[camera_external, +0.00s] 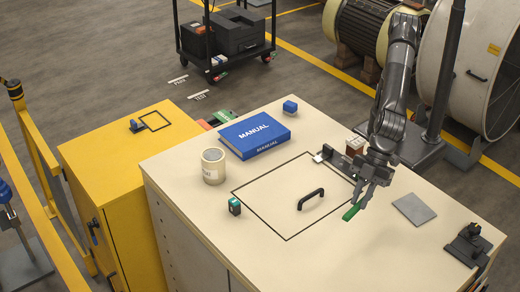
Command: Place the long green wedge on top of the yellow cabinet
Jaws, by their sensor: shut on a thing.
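The long green wedge (352,212) is at the tips of my gripper (366,196), over the right part of the cream worktop. My gripper points down and is shut on the wedge. I cannot tell whether the wedge touches the worktop or hangs just above it. Part of it is hidden by the fingers. The yellow cabinet (85,160) stands at the left, beside the cream cabinet and a little lower. Its top carries a black outlined rectangle (155,121) and a small dark blue-grey item (137,126).
The yellow top's front is clear. A yellow railing (40,165) stands left.

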